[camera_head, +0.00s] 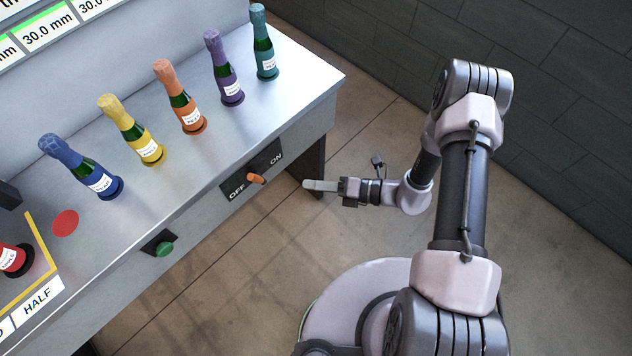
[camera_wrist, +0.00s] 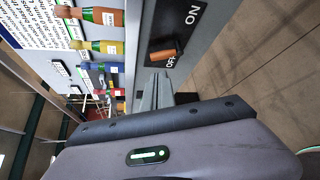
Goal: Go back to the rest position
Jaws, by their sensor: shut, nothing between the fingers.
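My gripper (camera_head: 322,185) is shut and empty. It is in front of the bench, to the right of the orange switch lever (camera_head: 256,179) and apart from it in the head view. My arm reaches from the lower right, up and back down to the gripper. In the wrist view the gripper's fingers (camera_wrist: 154,90) point toward the bench front, just below the orange lever (camera_wrist: 166,54). The lever sits on a black plate marked OFF and ON. In the head view its handle lies between the two labels.
Blue (camera_head: 82,167), yellow (camera_head: 132,130), orange (camera_head: 180,97), purple (camera_head: 224,68) and teal (camera_head: 263,43) foiled bottles stand on the metal bench (camera_head: 295,75). A green button (camera_head: 165,249) is on the bench front. A red disc (camera_head: 65,223) lies on top.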

